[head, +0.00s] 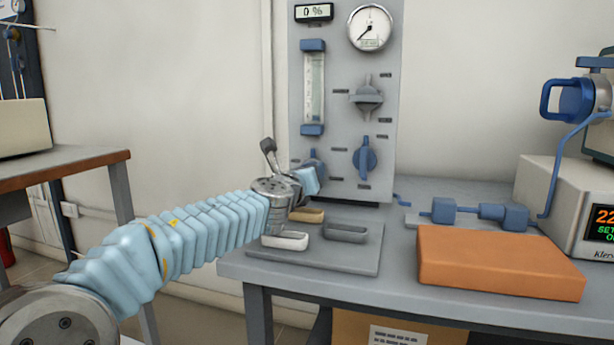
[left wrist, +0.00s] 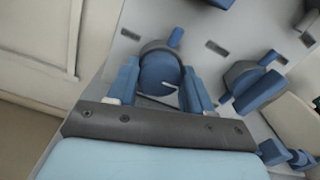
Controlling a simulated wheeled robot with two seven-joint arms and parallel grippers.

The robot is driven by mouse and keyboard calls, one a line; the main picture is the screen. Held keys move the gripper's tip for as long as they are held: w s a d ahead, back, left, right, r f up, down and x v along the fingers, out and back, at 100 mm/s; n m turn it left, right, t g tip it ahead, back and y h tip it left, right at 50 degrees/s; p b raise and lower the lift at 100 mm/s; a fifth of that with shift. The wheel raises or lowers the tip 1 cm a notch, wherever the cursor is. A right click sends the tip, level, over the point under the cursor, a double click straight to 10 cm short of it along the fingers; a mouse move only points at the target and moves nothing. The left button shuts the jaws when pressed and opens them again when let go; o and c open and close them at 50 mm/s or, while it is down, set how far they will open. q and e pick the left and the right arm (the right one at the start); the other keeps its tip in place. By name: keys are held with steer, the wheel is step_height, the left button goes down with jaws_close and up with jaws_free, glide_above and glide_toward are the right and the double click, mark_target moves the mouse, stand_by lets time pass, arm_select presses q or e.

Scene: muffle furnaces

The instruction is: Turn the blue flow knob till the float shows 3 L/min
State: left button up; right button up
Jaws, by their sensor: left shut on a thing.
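The gas panel (head: 338,165) stands upright at the back of the bench. The flow tube (head: 314,90) with blue end caps is at its upper left; I cannot read its float. My left gripper (head: 308,178) is at the blue flow knob (head: 317,157), low on the panel's left, and partly hides it. In the left wrist view, the two blue fingers stand on either side of the round blue knob (left wrist: 158,70), and the gripper is shut on it. My right gripper is in neither view.
A second blue knob (head: 365,158) sits right of the flow knob, below a grey knob (head: 367,98). A gauge (head: 370,27) and a "0 %" display (head: 314,12) are on top. A grey tray (head: 350,258) with boats and an orange block (head: 498,262) lie in front.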

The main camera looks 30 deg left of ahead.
arm_select(q)
steer(key=n+b, duration=0.1)
steer(key=n, duration=0.2)
steer(key=n+b, duration=0.2)
steer(key=shift+a+f+n, duration=0.1)
steer(key=shift+f+n, duration=0.1)
steer(key=shift+n, duration=0.2)
steer(key=n+b, duration=0.2)
steer(key=n, duration=0.2)
steer(key=shift+n, duration=0.3)
steer(key=n, duration=0.2)
steer(key=shift+n+b, duration=0.3)
steer(key=shift+b, duration=0.1)
steer(key=shift+n, duration=2)
steer(key=shift+f, duration=0.1)
steer(key=o, duration=1)
steer(key=shift+a, duration=0.1)
steer(key=shift+o, duration=0.2)
steer(key=shift+s, duration=0.1)
